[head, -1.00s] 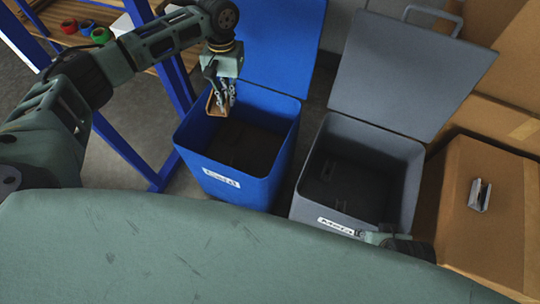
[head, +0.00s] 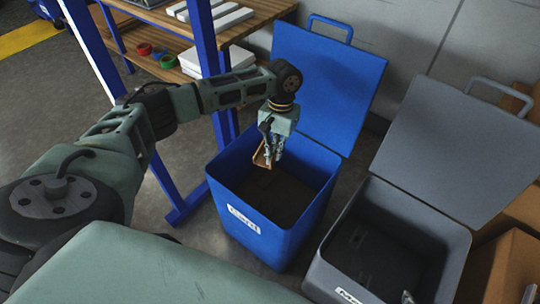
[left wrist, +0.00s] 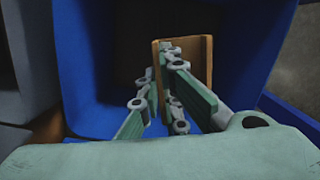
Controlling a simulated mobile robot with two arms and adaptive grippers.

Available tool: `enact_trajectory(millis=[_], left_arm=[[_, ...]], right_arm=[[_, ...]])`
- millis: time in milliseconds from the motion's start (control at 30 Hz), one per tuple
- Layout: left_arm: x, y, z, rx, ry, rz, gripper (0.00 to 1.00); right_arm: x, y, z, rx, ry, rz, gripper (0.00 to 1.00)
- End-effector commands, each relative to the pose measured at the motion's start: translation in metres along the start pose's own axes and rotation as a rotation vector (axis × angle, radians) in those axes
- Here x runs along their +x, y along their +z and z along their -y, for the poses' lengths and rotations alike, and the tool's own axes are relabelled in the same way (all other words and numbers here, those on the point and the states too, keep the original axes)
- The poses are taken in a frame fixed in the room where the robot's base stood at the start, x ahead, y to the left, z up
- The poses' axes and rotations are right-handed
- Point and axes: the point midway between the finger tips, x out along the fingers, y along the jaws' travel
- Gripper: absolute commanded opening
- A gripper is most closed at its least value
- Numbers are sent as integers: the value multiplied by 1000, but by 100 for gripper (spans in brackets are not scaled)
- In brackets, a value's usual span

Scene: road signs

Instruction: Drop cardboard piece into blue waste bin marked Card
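The brown cardboard piece (head: 261,157) is between the fingers of my left gripper (head: 271,150), which is shut on it. The piece is above the open mouth of the blue waste bin (head: 268,240), towards its back left. The bin's front label reads Card, and its lid (head: 325,85) stands open behind. In the left wrist view, the cardboard piece (left wrist: 205,55) shows at the fingers, against the bin's blue inside (left wrist: 85,70). A small tip at the bottom edge of the head view may be my right gripper (head: 408,298); its state is unclear.
A grey bin (head: 335,265) with its lid (head: 435,150) open stands to the right. Cardboard boxes (head: 510,265) are at the far right. A blue-framed shelf (head: 205,60) with a wooden top stands behind left. The bin's mouth is clear around the gripper.

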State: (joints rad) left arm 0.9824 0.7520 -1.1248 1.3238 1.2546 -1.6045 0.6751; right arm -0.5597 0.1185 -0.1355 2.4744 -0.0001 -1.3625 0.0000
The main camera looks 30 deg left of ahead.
Motion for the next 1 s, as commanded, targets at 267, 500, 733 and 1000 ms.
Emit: enact_trajectory(millis=[267,500,733,1000], left_arm=[[7,-1,0,0,0,0,0],[11,-2,0,1,0,0,0],[16,-2,0,1,0,0,0],[20,-3,0,1,0,0,0]], right_arm=[[6,-41,6,-5,-11,-181,40],[4,-77,10,-7,-19,-339,40],[-3,-109,14,-9,-28,-491,40],[-22,-149,20,-10,-41,-693,40]])
